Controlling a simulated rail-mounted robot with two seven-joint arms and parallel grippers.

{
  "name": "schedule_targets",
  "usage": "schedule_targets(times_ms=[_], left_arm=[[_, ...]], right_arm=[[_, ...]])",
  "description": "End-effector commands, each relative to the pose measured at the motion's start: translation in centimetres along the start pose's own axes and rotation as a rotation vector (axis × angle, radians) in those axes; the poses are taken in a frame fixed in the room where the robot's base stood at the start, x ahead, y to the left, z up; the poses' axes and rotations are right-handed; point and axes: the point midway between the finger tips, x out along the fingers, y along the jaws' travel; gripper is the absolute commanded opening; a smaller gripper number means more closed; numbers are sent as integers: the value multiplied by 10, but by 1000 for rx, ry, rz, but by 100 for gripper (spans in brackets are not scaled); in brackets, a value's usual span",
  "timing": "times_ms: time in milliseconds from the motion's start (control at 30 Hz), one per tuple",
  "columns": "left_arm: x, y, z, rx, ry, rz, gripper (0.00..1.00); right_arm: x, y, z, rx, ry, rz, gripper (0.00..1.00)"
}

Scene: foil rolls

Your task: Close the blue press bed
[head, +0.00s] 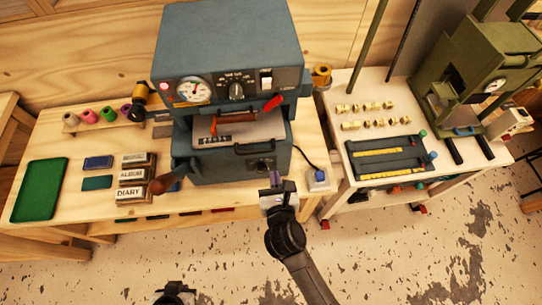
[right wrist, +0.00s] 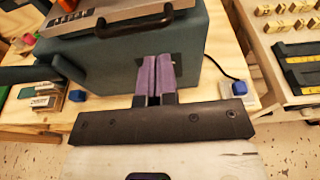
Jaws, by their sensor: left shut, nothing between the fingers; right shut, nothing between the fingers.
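The blue press (head: 228,60) stands on the wooden bench. Its bed (head: 262,130) is a pale plate sticking out of the front opening, with a dark handle (head: 262,147) on its front edge. In the right wrist view the bed (right wrist: 85,24) and its handle (right wrist: 135,27) are at the top. My right gripper (head: 276,181) is shut and empty, in front of the press body and below the handle, apart from it. Its purple fingers (right wrist: 156,78) are together. My left gripper (head: 175,290) is at the bottom edge, mostly cut off, away from the press.
A blue-topped box (head: 317,178) with a cable sits right of the press. Labelled blocks (head: 134,177), a green tray (head: 40,190) and foil rolls (head: 107,115) are on the left. A second table (head: 355,110) with brass pieces and a green press (head: 480,85) stands right.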

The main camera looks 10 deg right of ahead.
Motion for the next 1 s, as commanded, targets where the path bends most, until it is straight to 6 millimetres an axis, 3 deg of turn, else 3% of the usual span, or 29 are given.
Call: schedule_targets(times_ms=[200,400,633,1000], left_arm=[[-2,0,-1,1,0,0,0],[-2,0,-1,1,1,0,0],[-2,0,-1,1,1,0,0],[-3,0,-1,1,1,0,0]], right_arm=[[38,0,1,0,-2,0,0],[61,0,1,0,-1,0,0],[71,0,0,0,-1,2,0],[72,0,0,0,0,1,0]])
